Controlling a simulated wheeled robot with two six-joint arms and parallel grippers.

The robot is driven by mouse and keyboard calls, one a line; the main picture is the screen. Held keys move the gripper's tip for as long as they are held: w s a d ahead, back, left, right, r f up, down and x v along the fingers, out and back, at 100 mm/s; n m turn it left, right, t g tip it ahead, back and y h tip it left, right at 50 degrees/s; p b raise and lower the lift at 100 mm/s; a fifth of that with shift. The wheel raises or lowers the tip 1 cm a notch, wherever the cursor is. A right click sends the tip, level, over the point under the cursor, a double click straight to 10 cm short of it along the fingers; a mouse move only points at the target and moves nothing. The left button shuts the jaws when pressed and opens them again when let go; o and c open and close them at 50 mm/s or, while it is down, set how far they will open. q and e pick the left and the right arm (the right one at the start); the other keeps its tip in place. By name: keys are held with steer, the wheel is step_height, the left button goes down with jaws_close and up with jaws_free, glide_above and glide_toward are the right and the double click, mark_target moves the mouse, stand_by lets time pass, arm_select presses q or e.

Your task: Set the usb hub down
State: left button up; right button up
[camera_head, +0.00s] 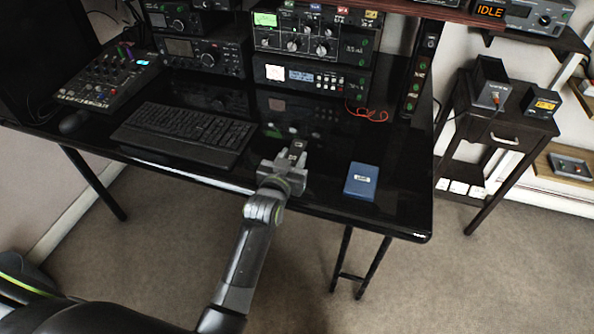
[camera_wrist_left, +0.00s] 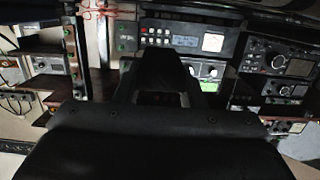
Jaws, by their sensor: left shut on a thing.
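My left gripper (camera_head: 294,152) is over the front part of the black desk (camera_head: 325,190), between the keyboard and a blue box. It is shut on a small dark thing (camera_head: 298,145), which I take to be the usb hub. Its outline is hard to tell against the glossy black top, and I cannot tell whether it touches the desk. In the left wrist view my dark fingers (camera_wrist_left: 160,75) fill the middle, and the held thing is too dark to make out clearly. My right gripper is not in view.
A black keyboard (camera_head: 185,133) lies left of the gripper, and a blue box (camera_head: 361,182) lies to its right. Stacked radio units (camera_head: 312,78) stand at the back, with a red cable (camera_head: 367,112) in front. The desktop between keyboard and blue box is mostly clear.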

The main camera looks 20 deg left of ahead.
arm_select(q)
steer(key=shift+f, duration=2.05)
steer(key=shift+f+b, duration=0.1)
steer(key=shift+b, duration=0.2)
steer(key=o, duration=1)
